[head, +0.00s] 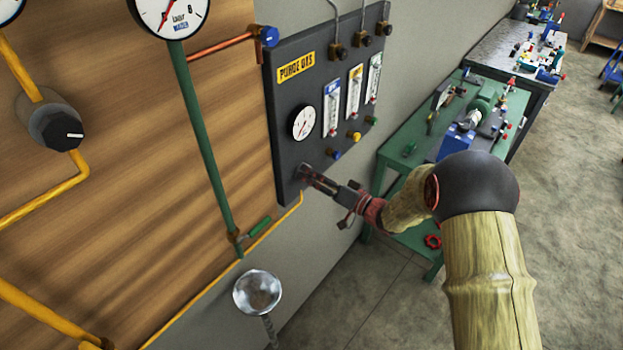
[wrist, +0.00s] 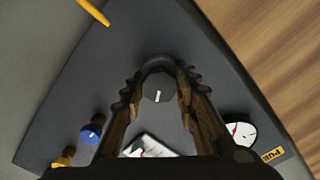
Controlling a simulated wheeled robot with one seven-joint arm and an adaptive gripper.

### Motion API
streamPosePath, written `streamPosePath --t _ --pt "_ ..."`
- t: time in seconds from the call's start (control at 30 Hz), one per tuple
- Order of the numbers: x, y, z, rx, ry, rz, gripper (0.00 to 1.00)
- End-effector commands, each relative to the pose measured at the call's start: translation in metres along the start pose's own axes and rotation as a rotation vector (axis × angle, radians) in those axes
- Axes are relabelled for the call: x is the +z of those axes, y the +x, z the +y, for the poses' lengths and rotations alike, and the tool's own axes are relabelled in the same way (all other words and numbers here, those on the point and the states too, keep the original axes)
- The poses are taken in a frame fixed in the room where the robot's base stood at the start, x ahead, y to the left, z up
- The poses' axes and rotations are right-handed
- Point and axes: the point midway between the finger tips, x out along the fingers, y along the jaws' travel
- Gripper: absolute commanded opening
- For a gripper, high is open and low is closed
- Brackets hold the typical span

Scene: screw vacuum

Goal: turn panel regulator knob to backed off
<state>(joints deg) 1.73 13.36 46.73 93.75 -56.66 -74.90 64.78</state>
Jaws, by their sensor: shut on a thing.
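The dark purge gas panel (head: 285,130) hangs on the wall, with a yellow label and a round gauge (head: 303,122). In the head view my gripper (head: 309,178) reaches the panel's lower part, below the gauge, and mostly hides the regulator knob there. In the wrist view the dark grey round knob (wrist: 158,88) with a white pointer mark sits between the two fingers of my gripper (wrist: 157,80). The fingers are shut on the knob from both sides. The white mark points roughly along the finger direction, tilted slightly.
Blue, yellow and green small knobs (head: 353,136) sit under the flowmeters (head: 354,90) right of the gauge. A green-handled valve (head: 258,227) is left below the panel. A green workbench (head: 470,115) with equipment stands at right; bare floor (head: 345,300) lies in front.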

Motion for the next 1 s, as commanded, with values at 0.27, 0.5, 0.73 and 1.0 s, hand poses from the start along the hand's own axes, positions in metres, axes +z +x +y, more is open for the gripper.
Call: streamPosePath --t 0.27,0.5,0.73,1.0 --pt "0.0032 -0.0005 0.0023 0.001 -0.260 0.000 0.04" --pt "0.0040 -0.0005 0.0022 0.001 -0.490 -0.001 0.04" --pt "0.0040 -0.0004 0.0020 0.001 -0.708 -0.001 0.04" --pt "0.0049 -0.0004 0.0020 0.001 -0.965 -0.001 0.04"
